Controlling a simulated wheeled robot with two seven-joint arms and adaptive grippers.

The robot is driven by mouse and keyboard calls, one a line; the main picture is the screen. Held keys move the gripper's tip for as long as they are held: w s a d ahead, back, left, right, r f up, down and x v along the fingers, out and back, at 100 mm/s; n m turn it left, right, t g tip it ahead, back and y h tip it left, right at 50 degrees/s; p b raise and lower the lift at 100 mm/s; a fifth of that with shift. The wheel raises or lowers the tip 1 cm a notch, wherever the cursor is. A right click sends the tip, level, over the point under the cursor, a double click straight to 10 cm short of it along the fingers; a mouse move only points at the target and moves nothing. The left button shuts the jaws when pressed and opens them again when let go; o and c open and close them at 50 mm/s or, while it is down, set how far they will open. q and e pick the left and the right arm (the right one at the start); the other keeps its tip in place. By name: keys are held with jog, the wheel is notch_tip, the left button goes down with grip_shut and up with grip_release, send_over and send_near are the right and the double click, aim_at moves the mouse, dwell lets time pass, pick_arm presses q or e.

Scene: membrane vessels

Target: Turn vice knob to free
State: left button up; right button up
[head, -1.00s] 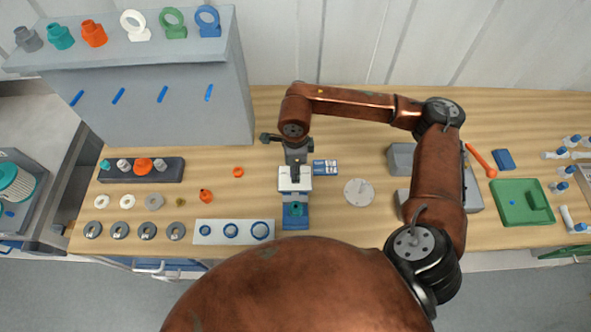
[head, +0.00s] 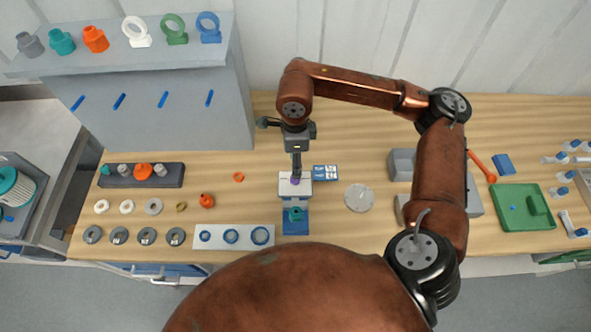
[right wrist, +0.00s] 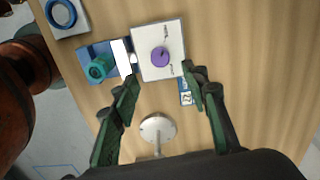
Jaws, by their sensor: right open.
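The vice has a white plate (right wrist: 170,66) with a purple knob (right wrist: 161,57) on it and small dark lettering around the knob, too small to read. The plate (head: 304,189) also shows in the head view, with the knob partly under my gripper. My left gripper is not in view.
A blue and white card (head: 325,172) lies right of the vice. A round grey disc with a post (head: 359,197) stands farther right. A plate with blue rings (head: 234,236) lies at left. A tall grey shelf (head: 170,100) stands at back left.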

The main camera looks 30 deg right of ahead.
jog(key=shift+r, duration=1.65)
